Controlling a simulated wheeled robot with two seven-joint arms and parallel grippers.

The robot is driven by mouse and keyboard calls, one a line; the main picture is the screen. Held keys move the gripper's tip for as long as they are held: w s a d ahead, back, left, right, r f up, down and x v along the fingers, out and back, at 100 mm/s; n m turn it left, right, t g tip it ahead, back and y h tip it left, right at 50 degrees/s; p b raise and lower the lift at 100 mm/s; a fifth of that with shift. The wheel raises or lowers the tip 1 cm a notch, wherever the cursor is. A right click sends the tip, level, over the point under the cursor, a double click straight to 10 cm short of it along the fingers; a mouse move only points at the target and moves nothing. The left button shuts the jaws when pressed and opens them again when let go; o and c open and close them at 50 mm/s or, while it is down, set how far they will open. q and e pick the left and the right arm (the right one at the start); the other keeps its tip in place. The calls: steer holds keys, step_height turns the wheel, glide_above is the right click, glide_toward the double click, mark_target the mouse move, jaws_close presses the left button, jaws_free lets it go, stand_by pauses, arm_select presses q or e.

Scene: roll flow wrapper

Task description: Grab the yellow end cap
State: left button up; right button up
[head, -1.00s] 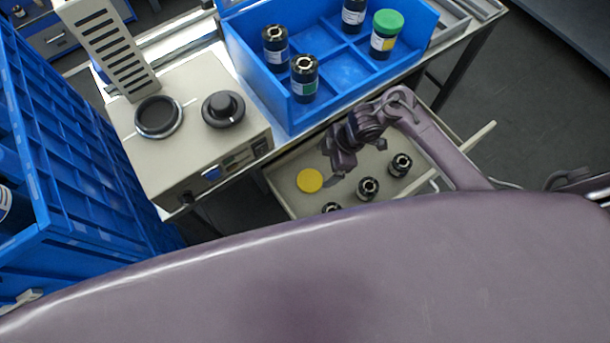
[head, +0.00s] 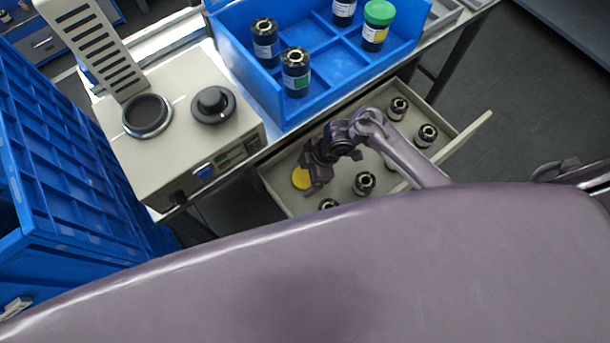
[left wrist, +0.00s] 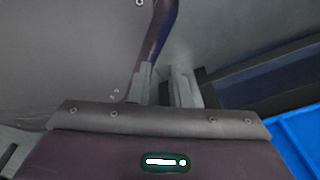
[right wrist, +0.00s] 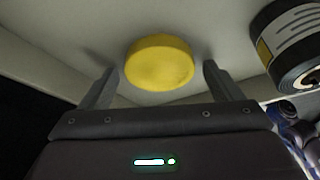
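The yellow end cap (head: 300,178) lies on the floor of the open drawer (head: 283,199), partly hidden by my right gripper (head: 312,184) in the head view. In the right wrist view the cap (right wrist: 159,62) is a round yellow disc ahead of and between the two fingers. My right gripper (right wrist: 160,88) is open with nothing between its fingertips. My left gripper (left wrist: 166,82) shows only in the left wrist view, with its fingers a little apart and empty.
Several black rolls stand in the drawer, one (head: 364,183) near the cap. A blue divided bin (head: 330,65) holds rolls, one with a green cap (head: 379,12). A beige machine (head: 180,150) stands left of the bin. A blue crate (head: 75,150) is at the left.

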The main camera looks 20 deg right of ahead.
steer(key=c, duration=0.7)
steer(key=shift+c, duration=0.8)
steer(key=shift+r, duration=0.1)
